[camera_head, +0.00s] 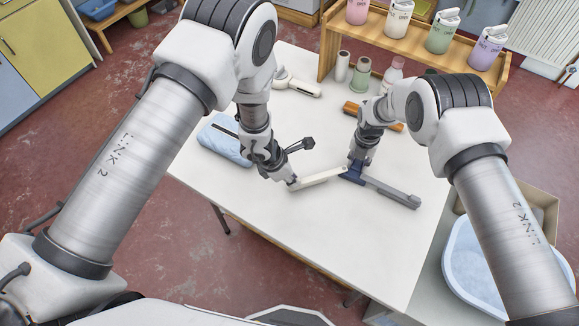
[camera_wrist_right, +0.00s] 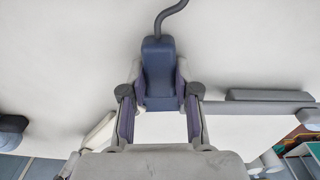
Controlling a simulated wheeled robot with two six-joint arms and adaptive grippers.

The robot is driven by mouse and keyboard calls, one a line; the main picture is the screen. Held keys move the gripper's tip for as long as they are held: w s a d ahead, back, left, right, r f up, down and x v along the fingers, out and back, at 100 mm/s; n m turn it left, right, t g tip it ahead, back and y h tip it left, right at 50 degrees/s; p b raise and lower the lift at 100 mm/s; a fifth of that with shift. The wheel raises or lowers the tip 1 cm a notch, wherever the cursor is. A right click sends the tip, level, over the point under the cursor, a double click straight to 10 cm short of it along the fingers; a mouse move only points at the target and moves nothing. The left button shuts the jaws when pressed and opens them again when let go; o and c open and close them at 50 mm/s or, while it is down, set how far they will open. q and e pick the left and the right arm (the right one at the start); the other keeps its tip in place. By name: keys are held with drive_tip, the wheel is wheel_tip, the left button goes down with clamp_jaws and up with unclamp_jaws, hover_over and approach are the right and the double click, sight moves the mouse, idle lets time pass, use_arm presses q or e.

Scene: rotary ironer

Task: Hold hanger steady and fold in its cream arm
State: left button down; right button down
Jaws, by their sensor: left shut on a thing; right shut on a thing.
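The folding hanger lies on the white table with a blue middle block (camera_head: 351,174), a cream arm (camera_head: 322,178) reaching left and a grey arm (camera_head: 392,192) reaching right. My left gripper (camera_head: 291,183) is shut on the outer end of the cream arm. My right gripper (camera_head: 355,166) is shut on the blue block from above. In the right wrist view the block (camera_wrist_right: 159,75) sits between both fingers, with the dark hook (camera_wrist_right: 168,16) beyond it. The cream arm (camera_wrist_right: 99,131) shows at left and the grey arm (camera_wrist_right: 255,108) at right, both angled out from the block.
The white table (camera_head: 310,240) is clear in front of the hanger. A light blue bundle (camera_head: 223,141) lies behind my left arm. Bottles (camera_head: 361,75) and a wooden rack (camera_head: 455,60) stand at the back. A pale blue basin (camera_head: 470,262) is right of the table.

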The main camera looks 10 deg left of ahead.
use_arm(q)
drive_tip(key=shift+s+d+n+t, duration=0.4)
drive_tip(key=shift+s+d+n, duration=0.1)
drive_tip(key=shift+s+n, duration=0.1)
drive_tip(key=c, duration=1.1)
unclamp_jaws()
